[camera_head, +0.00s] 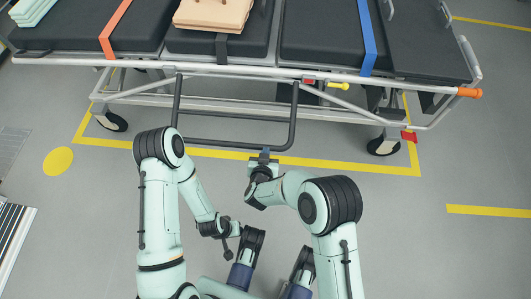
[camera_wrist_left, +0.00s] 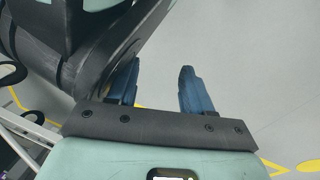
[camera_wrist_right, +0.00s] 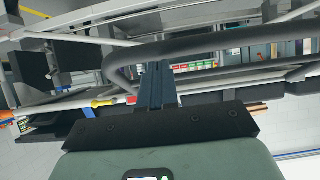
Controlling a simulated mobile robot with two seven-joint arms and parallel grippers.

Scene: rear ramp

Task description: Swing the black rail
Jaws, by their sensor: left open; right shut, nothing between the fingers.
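The black rail (camera_head: 294,115) is a U-shaped bar hanging down along the near side of the stretcher (camera_head: 140,65). Its lower bar lies low, over the yellow floor line. My right gripper (camera_head: 265,153) is at the right part of the lower bar, on its near side. In the right wrist view its blue fingers (camera_wrist_right: 157,75) are together, and the rail (camera_wrist_right: 205,45) crosses just beyond their tips. Whether they touch it, I cannot tell. My left gripper (camera_wrist_left: 158,78) is open and empty in the left wrist view, over bare floor, away from the rail.
The stretcher carries an orange strap (camera_head: 116,25), a blue strap (camera_head: 368,35) and a tan stack (camera_head: 213,13). Black wheels (camera_head: 383,146) stand under it. A yellow handle (camera_head: 338,86) and a red pedal (camera_head: 409,136) show below its frame. The floor at the right is clear.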

